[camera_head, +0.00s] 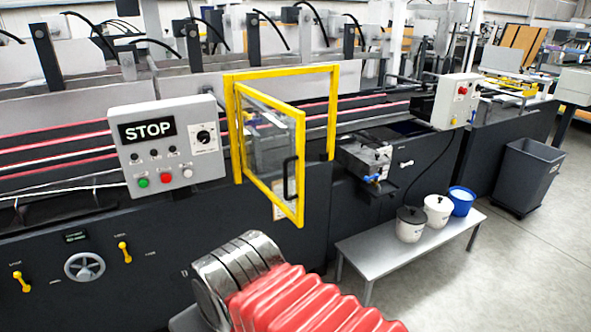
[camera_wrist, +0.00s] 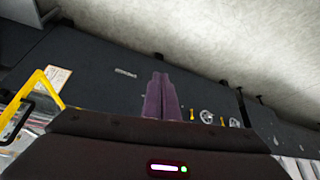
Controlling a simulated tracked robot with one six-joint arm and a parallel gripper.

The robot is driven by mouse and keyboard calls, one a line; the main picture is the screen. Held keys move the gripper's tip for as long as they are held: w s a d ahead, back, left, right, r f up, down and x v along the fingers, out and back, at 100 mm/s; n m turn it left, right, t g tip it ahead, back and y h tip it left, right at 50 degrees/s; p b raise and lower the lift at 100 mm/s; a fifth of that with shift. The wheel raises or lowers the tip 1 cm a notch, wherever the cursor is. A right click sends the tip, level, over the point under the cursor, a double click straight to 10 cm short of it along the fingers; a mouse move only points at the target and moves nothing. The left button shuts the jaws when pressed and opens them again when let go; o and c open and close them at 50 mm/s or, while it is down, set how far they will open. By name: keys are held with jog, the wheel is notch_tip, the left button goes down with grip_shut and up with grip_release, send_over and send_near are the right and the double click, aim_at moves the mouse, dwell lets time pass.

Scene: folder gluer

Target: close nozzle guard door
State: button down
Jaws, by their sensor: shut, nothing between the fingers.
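The nozzle guard door (camera_head: 270,150) is a clear panel in a yellow frame. It stands open, swung outward from its yellow surround (camera_head: 334,110), with its hinge side at the left. A black handle (camera_head: 289,179) is on its free edge. In the wrist view, part of the yellow door frame (camera_wrist: 22,103) and the black handle (camera_wrist: 17,120) show at the left edge. My gripper (camera_wrist: 160,76) shows in the wrist view as two purple fingers, shut together and empty. It is apart from the door. The gripper is not visible in the head view.
A grey control box (camera_head: 166,147) with a STOP display stands left of the door. A glue unit (camera_head: 365,160) sits right of it. A low grey bench (camera_head: 385,250) holds several buckets. A dark bin (camera_head: 527,177) stands at the right, with bare floor before it.

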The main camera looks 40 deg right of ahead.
jog(key=n+t+h, duration=0.8)
jog(key=n+t, duration=0.3)
jog(key=n, duration=0.2)
send_near(297, 171)
jog(key=s+a+r, duration=0.2)
jog(key=s+a, duration=0.1)
jog(key=shift+r, duration=0.35)
jog(key=shift+d, duration=0.1)
jog(key=x, duration=1)
jog(key=shift+f, duration=0.2)
